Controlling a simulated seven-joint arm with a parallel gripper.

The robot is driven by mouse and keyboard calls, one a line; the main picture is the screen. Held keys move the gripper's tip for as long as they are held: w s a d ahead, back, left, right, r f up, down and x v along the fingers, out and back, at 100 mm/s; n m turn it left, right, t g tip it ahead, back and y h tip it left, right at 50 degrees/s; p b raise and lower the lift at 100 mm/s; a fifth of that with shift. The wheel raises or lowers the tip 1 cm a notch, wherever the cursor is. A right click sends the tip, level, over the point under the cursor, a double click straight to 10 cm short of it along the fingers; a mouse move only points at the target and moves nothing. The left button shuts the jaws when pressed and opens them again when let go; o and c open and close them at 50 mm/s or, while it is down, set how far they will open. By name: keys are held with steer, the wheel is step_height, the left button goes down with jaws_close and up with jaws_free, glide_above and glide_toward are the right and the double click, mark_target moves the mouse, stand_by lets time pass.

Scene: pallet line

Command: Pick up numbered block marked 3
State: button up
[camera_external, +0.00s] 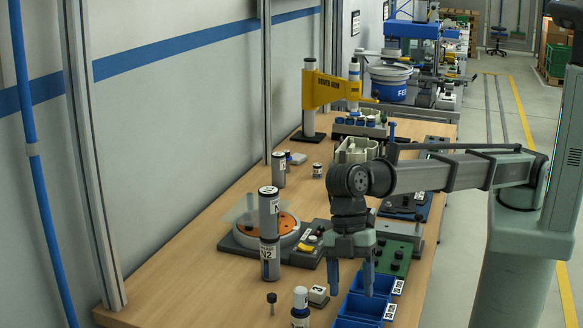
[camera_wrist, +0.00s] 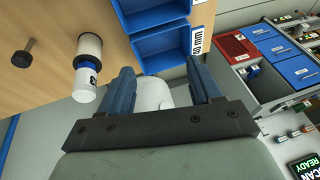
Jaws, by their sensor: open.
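A small white block (camera_external: 318,294) with a dark mark sits on the table near the front. The mark is too small to read, so I cannot tell whether it is a 3.
The blue bins (camera_external: 357,307) stand by the table's right edge. A white-topped cylinder (camera_external: 300,300), also in the wrist view (camera_wrist: 87,68), and a dark knob (camera_external: 271,298) stand left of the gripper.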

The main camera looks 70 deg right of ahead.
steer(key=w+d+r+m+t+h, duration=0.1)
steer(key=w+d+r+t+h, duration=0.2)
steer(key=w+d, duration=0.7)
steer(key=g, duration=0.1)
glide_above(317, 289)
steer(key=shift+h, duration=0.4)
steer(key=f, duration=0.8)
steer(key=shift+s+f, duration=0.2)
steer(key=shift+f, duration=0.15)
steer(key=shift+w+f, duration=0.15)
steer(key=shift+f, duration=2.5)
steer(key=shift+c, duration=0.3)
steer(key=c, duration=0.8)
steer(key=shift+c, duration=0.3)
steer(key=shift+r, duration=0.2)
